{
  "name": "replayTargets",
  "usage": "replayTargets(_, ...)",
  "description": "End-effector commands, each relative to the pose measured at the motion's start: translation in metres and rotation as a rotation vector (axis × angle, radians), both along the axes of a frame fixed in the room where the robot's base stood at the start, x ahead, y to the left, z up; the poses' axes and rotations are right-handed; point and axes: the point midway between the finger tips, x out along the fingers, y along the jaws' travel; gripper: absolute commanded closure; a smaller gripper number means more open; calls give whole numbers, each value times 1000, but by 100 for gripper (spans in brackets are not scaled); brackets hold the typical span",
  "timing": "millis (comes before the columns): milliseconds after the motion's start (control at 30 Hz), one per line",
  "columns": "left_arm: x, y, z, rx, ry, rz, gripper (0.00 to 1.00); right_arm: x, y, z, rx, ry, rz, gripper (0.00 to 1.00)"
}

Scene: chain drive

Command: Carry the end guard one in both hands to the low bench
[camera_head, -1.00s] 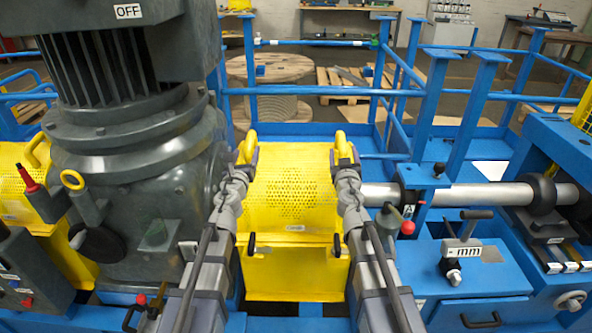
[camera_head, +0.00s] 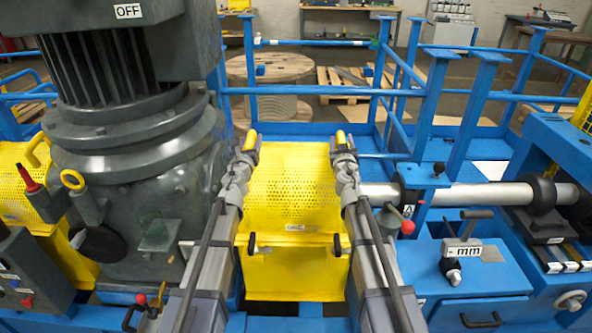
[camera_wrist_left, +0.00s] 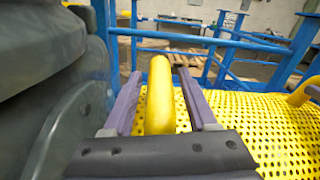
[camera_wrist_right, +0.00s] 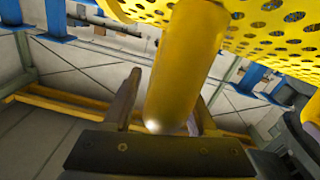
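The end guard (camera_head: 290,185), a yellow box with a perforated top and a small label, stands in the middle of the head view. It has a yellow loop handle on each side. My left gripper (camera_head: 250,144) is at the left handle (camera_wrist_left: 160,95); in the left wrist view its fingers stand either side of the handle with gaps. My right gripper (camera_head: 343,145) is at the right handle (camera_wrist_right: 185,75); in the right wrist view its fingers are spread around the handle, and I cannot tell contact. I cannot tell which surface is the low bench.
A large grey motor and gearbox (camera_head: 130,160) stands close left of the guard. A steel shaft (camera_head: 480,194) and blue frame parts lie to the right. Blue rails (camera_head: 310,90) run behind. Benches (camera_head: 350,10) and a wooden cable reel (camera_head: 270,70) are farther back.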

Motion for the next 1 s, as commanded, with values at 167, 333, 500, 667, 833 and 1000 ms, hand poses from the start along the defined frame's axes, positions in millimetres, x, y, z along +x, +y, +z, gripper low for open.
replayTargets(167, 0, 0, 0, 0, 0, 0, 63, 0, 0, 0, 0, 0, 0, 63)
replayTargets(333, 0, 0, 0, 0, 0, 0, 82, 0, 0, 0, 0, 0, 0, 82)
replayTargets(500, 0, 0, 0, 0, 0, 0, 100, 0, 0, 0, 0, 0, 0, 100)
replayTargets(667, 0, 0, 0, 0, 0, 0, 100, 0, 0, 0, 0, 0, 0, 100)
replayTargets(833, 0, 0, 0, 0, 0, 0, 100, 0, 0, 0, 0, 0, -1, 100)
replayTargets(1000, 0, 1, 0, 1, 0, 0, 100, 0, 0, 0, 0, 0, -1, 100)
